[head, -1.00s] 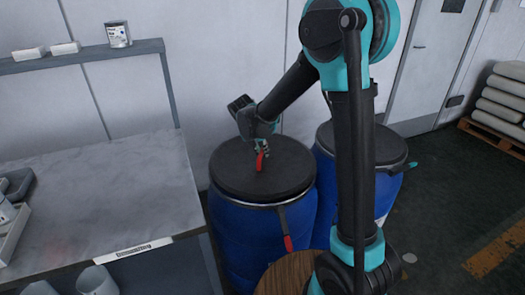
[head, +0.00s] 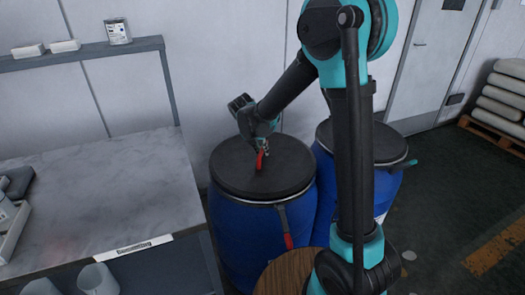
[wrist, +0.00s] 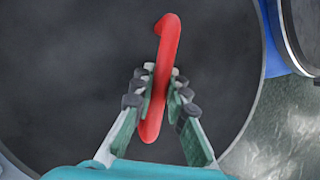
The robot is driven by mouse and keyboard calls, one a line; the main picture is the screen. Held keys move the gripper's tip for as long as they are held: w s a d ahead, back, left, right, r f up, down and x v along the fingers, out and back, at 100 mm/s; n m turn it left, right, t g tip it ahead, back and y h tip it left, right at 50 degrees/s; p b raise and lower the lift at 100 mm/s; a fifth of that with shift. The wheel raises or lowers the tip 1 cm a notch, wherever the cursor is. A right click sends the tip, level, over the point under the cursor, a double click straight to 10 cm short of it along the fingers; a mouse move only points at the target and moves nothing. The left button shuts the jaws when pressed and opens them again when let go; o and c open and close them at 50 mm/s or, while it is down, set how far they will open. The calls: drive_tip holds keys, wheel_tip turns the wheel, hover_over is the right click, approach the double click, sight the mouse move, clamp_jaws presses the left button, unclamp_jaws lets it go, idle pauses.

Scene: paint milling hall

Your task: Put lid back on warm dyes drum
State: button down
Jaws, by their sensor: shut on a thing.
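The warm dyes drum appears to be the blue drum (head: 245,240) with a red latch lever (head: 287,235) on its side, in the head view. A dark round lid (head: 235,175) lies over its top and looks level; I cannot tell whether it is fully seated. The lid has a red handle (wrist: 164,75), which also shows in the head view (head: 260,161). My gripper (wrist: 160,100) is shut on this red handle, with one finger on each side. In the head view my gripper (head: 263,148) is above the lid.
A second blue drum (head: 382,192) with a dark lid and a teal lever stands close on the right. A grey table (head: 100,190) is at the left, a shelf (head: 85,55) above it. A round wooden top (head: 285,272) is in front. Stacked sacks (head: 508,95) lie far right.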

drive_tip(key=shift+f, duration=0.85)
drive_tip(key=c, duration=1.4)
unclamp_jaws()
drive_tip(key=shift+c, duration=0.2)
drive_tip(key=v, duration=1.2)
drive_tip(key=s+d+f+m, duration=0.1)
drive_tip(key=s+d+m, duration=0.2)
drive_tip(key=d+m, duration=0.2)
drive_tip(key=s+d+f+m+y, duration=0.1)
drive_tip(key=s+d+f+m, duration=0.1)
drive_tip(key=d+m, duration=0.3)
drive_tip(key=s+d+f+m, duration=0.2)
drive_tip(key=s+d+m, duration=0.2)
drive_tip(key=m, duration=0.3)
drive_tip(key=shift+s+d+f+g+y, duration=0.1)
drive_tip(key=shift+s+d+g+y, duration=0.15)
drive_tip(key=shift+d, duration=0.4)
drive_tip(key=s+d+f+m, duration=0.3)
drive_tip(key=s+m, duration=0.3)
drive_tip(key=m, duration=0.2)
drive_tip(key=s+d+f+m+y, duration=0.1)
drive_tip(key=s+d+f+m, duration=0.2)
drive_tip(key=m, duration=0.6)
drive_tip(key=s+d, duration=0.1)
drive_tip(key=s, duration=0.1)
drive_tip(key=shift+s+f, duration=0.2)
drive_tip(key=shift+s, duration=0.2)
